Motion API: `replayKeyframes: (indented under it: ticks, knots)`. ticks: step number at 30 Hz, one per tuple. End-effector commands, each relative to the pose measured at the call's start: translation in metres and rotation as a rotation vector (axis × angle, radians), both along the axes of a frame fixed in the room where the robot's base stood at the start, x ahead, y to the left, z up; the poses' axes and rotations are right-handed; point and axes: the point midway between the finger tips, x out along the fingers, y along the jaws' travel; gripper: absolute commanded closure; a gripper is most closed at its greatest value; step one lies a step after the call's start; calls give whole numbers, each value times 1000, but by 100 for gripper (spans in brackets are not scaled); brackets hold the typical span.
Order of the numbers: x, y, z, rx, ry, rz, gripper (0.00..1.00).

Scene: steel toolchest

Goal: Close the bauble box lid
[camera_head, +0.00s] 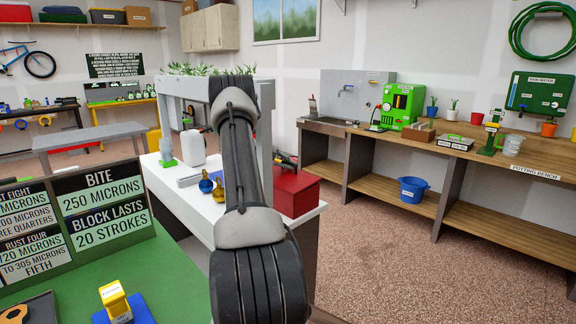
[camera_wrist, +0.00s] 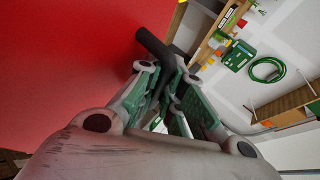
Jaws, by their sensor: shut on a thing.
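A red box (camera_head: 298,198) stands on the white table, partly hidden behind my arm; I take it as the bauble box. In the wrist view a broad red surface (camera_wrist: 65,55) fills the left side, close to my gripper. A dark bar (camera_wrist: 152,43) runs beside that surface and in between my fingers. My gripper (camera_wrist: 172,88) is shut on this dark bar, which looks like a handle. In the head view my arm hides most of the gripper. How far the lid stands open cannot be told.
A blue bauble (camera_head: 206,184) and a gold one (camera_head: 218,191) lie on the white table (camera_head: 165,190), left of my arm. A white canister (camera_head: 192,148) stands behind them. The green bench (camera_head: 175,270) is at front left. The potting bench (camera_head: 480,160) is at right, with clear floor before it.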

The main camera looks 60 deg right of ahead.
Motion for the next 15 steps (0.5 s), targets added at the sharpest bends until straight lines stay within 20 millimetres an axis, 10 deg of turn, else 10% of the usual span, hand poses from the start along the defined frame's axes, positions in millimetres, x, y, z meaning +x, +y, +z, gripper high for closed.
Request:
replayKeyframes:
  ticks: [12,15]
  knots:
    - [-3,-6,9,-15,-2,-2,100]
    - [-3,-6,9,-15,-1,-2,73]
